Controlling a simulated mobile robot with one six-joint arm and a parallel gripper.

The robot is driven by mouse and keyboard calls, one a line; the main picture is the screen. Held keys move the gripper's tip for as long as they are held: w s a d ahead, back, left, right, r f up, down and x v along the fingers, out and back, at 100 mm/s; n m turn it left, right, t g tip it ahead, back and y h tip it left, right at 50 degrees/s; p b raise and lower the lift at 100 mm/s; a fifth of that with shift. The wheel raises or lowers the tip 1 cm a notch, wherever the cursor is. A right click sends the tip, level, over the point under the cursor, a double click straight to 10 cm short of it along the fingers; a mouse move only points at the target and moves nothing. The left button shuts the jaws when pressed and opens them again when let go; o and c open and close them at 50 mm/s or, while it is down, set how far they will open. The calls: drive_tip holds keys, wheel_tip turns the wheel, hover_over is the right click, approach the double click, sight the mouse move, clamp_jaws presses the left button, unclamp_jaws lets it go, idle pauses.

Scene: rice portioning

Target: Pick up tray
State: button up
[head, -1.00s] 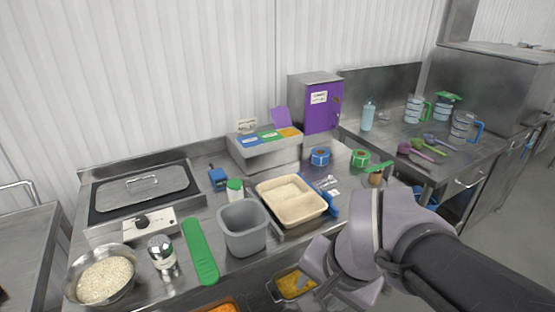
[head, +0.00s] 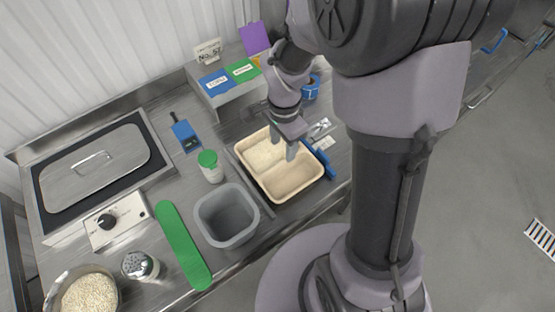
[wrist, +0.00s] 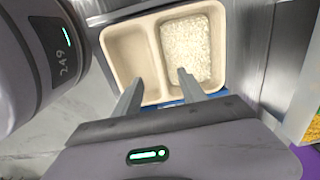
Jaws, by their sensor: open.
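The tray (head: 291,182) is beige with two compartments and sits on the steel counter. One compartment holds white rice and the other is empty. My gripper (head: 284,148) is over the tray in the head view, fingers pointing down. In the wrist view the tray (wrist: 137,32) lies beyond my open gripper (wrist: 155,88), whose two fingers are spread apart and overlap the tray's near edge. One fingertip shows against the empty compartment and the other against the rice. I cannot tell whether the fingers touch the tray.
A grey bin (head: 228,216) stands left of the tray, with a green-capped shaker (head: 209,166) behind it. A blue item (head: 318,164) lies against the tray's right side. A rice bowl (head: 82,293) is at the front left.

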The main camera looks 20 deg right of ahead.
sight(282, 163)
drive_tip(key=f+b, duration=0.1)
drive_tip(key=f, duration=0.3)
drive_tip(key=f+b, duration=0.1)
drive_tip(key=f, duration=0.3)
drive_tip(key=shift+s+a+f+b, duration=0.1)
drive_tip(key=shift+a+f+b, duration=0.1)
drive_tip(key=shift+f+b, duration=0.2)
drive_tip(key=shift+r, duration=0.1)
drive_tip(key=shift+c, duration=0.4)
clamp_jaws()
